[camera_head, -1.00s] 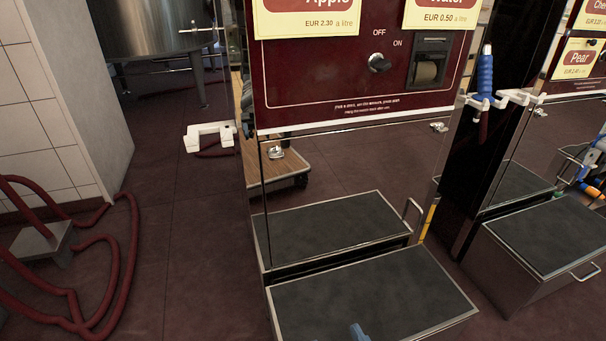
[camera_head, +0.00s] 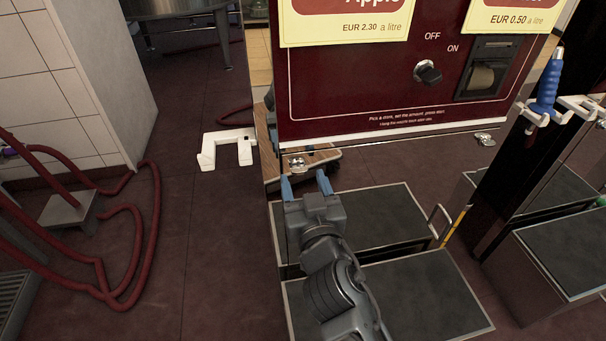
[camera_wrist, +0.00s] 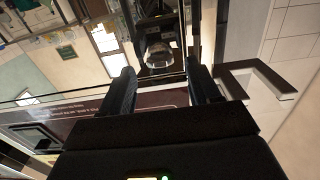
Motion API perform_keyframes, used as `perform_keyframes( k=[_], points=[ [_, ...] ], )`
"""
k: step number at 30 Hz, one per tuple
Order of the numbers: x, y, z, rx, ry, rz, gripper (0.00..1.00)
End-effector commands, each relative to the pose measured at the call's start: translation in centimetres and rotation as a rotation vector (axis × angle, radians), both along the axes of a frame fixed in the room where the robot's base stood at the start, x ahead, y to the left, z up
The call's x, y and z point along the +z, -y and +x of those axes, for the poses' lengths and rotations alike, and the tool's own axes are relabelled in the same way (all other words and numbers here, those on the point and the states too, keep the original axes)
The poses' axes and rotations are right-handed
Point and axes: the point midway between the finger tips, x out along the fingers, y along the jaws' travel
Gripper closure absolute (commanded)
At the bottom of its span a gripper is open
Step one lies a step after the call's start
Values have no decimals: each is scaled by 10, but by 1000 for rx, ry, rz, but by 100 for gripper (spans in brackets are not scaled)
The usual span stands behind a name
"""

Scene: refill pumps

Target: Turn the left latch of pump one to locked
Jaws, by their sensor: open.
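The small metal left latch (camera_head: 297,163) sits just under the panel's lower left edge. My gripper (camera_head: 305,181) is open just below this latch, its blue fingertips pointing up at it and apart from each other. In the wrist view my gripper (camera_wrist: 163,82) has nothing between its fingers. A rounded shiny metal piece (camera_wrist: 158,54) shows beyond the gap; I cannot tell the latch's turn. The right latch (camera_head: 485,139) is under the panel's right end.
A white bracket (camera_head: 227,149) juts out left of the panel. A blue-handled nozzle (camera_head: 546,88) hangs at the right. Dark-topped steps (camera_head: 390,212) stand below the panel. Red hoses (camera_head: 150,215) lie on the floor at left, where bare floor is open.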

Motion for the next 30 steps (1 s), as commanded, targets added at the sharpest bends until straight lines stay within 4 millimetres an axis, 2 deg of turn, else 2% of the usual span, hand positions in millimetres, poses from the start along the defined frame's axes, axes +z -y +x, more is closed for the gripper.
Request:
perform_keyframes(
  k=[6,15,30],
  points=[
    [0,-5,18,0,1,-1,38],
    [0,-5,19,0,0,-1,39],
    [0,-5,19,0,0,-1,87]
  ],
)
